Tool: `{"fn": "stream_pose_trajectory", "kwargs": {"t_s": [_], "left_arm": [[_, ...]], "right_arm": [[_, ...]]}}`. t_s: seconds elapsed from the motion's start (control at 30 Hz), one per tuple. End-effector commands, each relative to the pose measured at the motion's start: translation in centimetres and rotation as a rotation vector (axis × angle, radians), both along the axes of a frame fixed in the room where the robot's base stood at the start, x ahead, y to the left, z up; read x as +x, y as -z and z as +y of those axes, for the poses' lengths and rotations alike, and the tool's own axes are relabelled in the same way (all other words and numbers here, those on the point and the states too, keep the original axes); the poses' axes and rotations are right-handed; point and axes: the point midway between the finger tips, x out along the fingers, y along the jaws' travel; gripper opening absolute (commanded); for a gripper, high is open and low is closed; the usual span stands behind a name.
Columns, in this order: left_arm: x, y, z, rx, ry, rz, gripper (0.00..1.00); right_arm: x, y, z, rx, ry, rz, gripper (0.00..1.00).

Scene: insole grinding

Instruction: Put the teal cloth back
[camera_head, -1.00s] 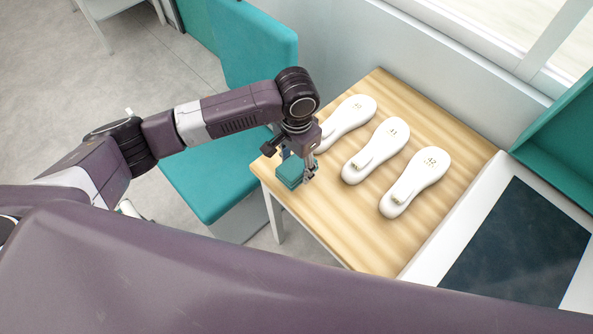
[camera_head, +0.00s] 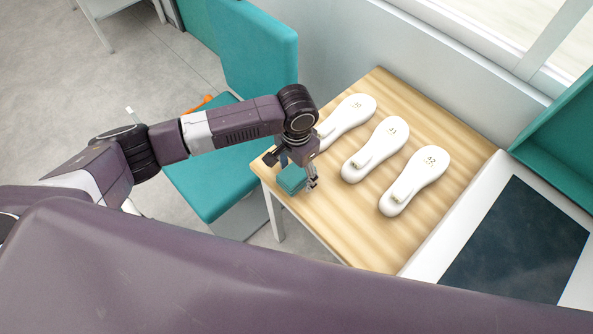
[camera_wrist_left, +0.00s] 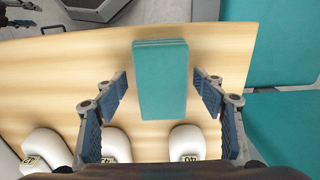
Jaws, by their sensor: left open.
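The teal cloth (camera_head: 291,180) is a folded block near the front left corner of the wooden table (camera_head: 335,232). It also shows in the left wrist view (camera_wrist_left: 161,80), lying between the two fingers. My left gripper (camera_head: 296,172) is above the cloth, pointing down. In the left wrist view its fingers (camera_wrist_left: 160,92) are open, one on each side of the cloth, with a visible gap on both sides.
Three white insole-shaped forms with numbers, such as the rightmost one (camera_head: 414,181), lie right of the cloth. A dark panel in a white frame (camera_head: 517,243) is at the right. A teal chair (camera_head: 212,180) stands left of the table. The table's front middle is clear.

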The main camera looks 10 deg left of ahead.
Motion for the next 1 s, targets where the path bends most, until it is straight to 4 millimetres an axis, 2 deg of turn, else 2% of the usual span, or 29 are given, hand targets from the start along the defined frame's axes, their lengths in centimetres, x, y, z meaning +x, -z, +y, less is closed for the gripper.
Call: {"fn": "stream_pose_trajectory", "kwargs": {"t_s": [0.17, 0.27, 0.7, 0.83, 1.0], "left_arm": [[0.0, -0.2, 0.0, 0.000, 0.000, -0.001, 0.64], [0.1, -1.1, -0.1, -0.002, 0.001, -0.002, 0.64], [0.1, -9.9, -0.1, -0.002, 0.001, -0.003, 0.64], [0.1, -11.5, -0.1, -0.002, 0.000, -0.001, 0.64], [0.0, -12.3, 0.0, -0.001, -0.001, 0.001, 0.64]], "right_arm": [[0.0, 0.0, 0.1, 0.001, 0.000, 0.000, 0.40], [0.0, 0.2, 0.1, 0.001, 0.000, 0.000, 0.40], [0.0, 1.7, 0.0, 0.000, 0.000, 0.001, 0.40], [0.0, 1.9, 0.0, 0.000, 0.000, 0.001, 0.40], [0.0, 2.0, 0.0, 0.000, 0.000, 0.001, 0.40]]}}
